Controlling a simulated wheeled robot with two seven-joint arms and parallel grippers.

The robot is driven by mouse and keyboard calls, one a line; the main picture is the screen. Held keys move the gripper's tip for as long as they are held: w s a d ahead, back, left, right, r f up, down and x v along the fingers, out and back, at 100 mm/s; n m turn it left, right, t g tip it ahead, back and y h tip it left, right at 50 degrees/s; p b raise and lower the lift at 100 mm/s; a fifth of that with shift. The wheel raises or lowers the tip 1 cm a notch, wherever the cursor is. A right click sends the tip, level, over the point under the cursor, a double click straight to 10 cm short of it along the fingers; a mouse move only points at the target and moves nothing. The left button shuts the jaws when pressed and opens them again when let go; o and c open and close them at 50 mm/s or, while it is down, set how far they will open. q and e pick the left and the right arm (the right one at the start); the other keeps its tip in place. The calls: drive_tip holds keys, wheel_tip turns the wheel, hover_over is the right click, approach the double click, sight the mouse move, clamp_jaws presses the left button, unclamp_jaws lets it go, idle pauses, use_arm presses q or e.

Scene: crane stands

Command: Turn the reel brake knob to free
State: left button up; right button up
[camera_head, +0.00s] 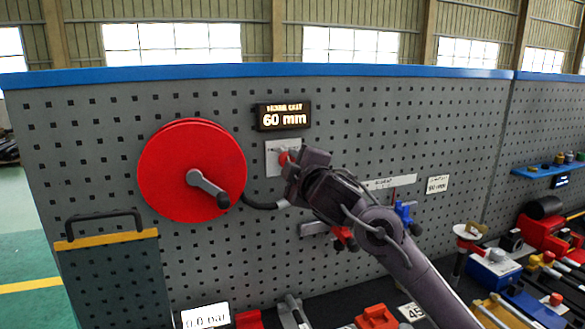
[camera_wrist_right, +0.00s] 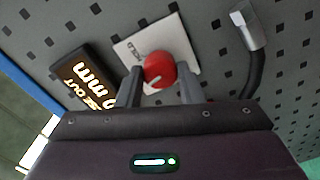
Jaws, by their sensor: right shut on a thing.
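The red brake knob (camera_head: 283,158) is on a pale square plate (camera_head: 271,149) on the pegboard, right of the red reel (camera_head: 165,165). In the right wrist view the round knob (camera_wrist_right: 158,68) sits between the two fingers of my right gripper (camera_wrist_right: 160,82), which is shut on it. A white mark on the knob points towards the lower left there. The word HOLD shows on the plate (camera_wrist_right: 185,38); other lettering is hidden. In the head view my right gripper (camera_head: 290,166) covers part of the knob and plate. My left gripper is out of view.
A display (camera_head: 283,116) above the plate reads 60 mm. The reel has a crank handle (camera_head: 208,188) jutting out. A dark hose (camera_head: 262,206) runs below the knob; its metal end shows in the wrist view (camera_wrist_right: 245,25). Blue and red valve handles (camera_head: 403,212) are near my right arm.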

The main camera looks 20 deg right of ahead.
drive_tip(key=n+b, duration=0.1)
drive_tip(key=n, duration=0.4)
drive_tip(key=shift+f+n+b, duration=0.15)
drive_tip(key=shift+n+b, duration=0.15)
drive_tip(key=shift+b, duration=0.1)
drive_tip(key=shift+a, duration=0.1)
idle(0.3)
drive_tip(key=o, duration=1)
drive_tip(key=shift+c, duration=0.2)
drive_tip(key=shift+s, duration=0.15)
drive_tip(key=s, duration=0.7)
drive_tip(key=shift+s+r, duration=0.2)
drive_tip(key=shift+s, duration=0.1)
